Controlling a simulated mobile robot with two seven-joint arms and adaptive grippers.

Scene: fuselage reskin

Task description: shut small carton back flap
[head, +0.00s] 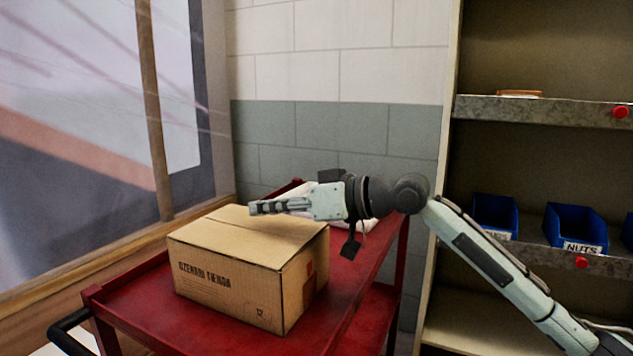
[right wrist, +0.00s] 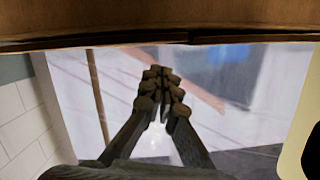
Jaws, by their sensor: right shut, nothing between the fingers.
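The small cardboard carton (head: 228,282) stands on the red cart, with dark print on its front side. Its top (head: 240,232) looks covered by flaps in the head view; the back edge is partly hidden behind my gripper. My right gripper (head: 252,208) is shut and empty, held level over the back right part of the carton top and pointing left. In the right wrist view, its fingertips (right wrist: 160,75) are together, with a brown cardboard edge (right wrist: 130,38) across the top of the picture. I cannot tell whether the fingers touch the carton. My left gripper is not in view.
The red cart (head: 130,308) has a raised rim and a black handle (head: 68,330). A white item (head: 368,224) lies behind the carton, partly hidden by my arm. Shelves with blue bins (head: 575,225) stand on the right. A window and wall are at the left and back.

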